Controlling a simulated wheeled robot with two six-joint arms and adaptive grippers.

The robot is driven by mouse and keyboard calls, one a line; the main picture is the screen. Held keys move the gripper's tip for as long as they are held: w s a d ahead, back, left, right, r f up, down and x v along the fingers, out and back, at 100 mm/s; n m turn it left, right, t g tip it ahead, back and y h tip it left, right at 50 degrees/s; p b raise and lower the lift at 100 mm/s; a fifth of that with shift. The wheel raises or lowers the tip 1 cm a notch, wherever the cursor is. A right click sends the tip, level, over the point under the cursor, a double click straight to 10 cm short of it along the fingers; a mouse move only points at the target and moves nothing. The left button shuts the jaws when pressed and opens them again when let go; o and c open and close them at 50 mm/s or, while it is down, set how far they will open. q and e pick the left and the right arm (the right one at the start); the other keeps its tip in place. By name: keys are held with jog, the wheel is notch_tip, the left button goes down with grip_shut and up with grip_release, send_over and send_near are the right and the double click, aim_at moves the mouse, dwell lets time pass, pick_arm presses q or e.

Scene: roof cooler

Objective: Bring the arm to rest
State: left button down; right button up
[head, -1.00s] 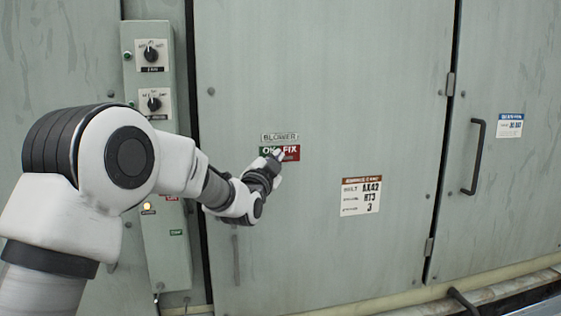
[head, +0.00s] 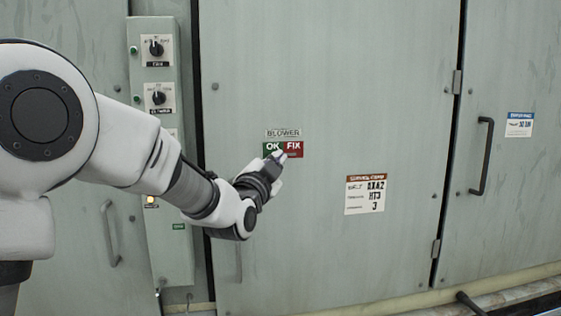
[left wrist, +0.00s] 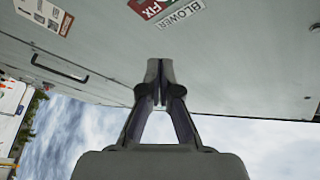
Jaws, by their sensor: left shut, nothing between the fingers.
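My left gripper (head: 280,157) shows in the head view in front of the grey cabinet door, beside the green and red OK/FIX label (head: 292,149). It covers the lower middle of that label in the picture. I cannot tell whether it touches the door. In the left wrist view the gripper (left wrist: 160,70) has its fingertips together with nothing between them. The label (left wrist: 145,6) shows at the top of that view, apart from the fingers. My left arm reaches in from the left of the head view. My right gripper does not show.
A control box (head: 160,130) with two black knobs and a lit yellow lamp (head: 151,200) stands left of the door, partly behind my arm. A white label (head: 365,195) and a black handle (head: 481,156) are to the right. A pipe runs along the bottom right.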

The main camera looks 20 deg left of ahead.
pick_arm(q)
notch_tip(320, 180, down, 20)
jog(key=w+g, duration=0.3)
jog(key=g, duration=0.1)
jog(key=s+d+f+g, duration=0.1)
jog(key=s+f+g, duration=0.15)
jog(key=f, duration=0.85)
jog(key=s+f+g, duration=0.2)
jog(key=s+f, duration=0.2)
jog(key=f, duration=0.8)
jog(key=s+d+f+n+g+h, duration=0.1)
jog(key=s+f+n+g, duration=0.4)
jog(key=s+f, duration=1.6)
jog(key=s+n+g, duration=0.4)
jog(key=s+g, duration=0.3)
jog(key=s, duration=1)
jog(key=shift+d+f, duration=0.3)
jog(key=shift+d, duration=0.1)
jog(key=shift+s, duration=0.1)
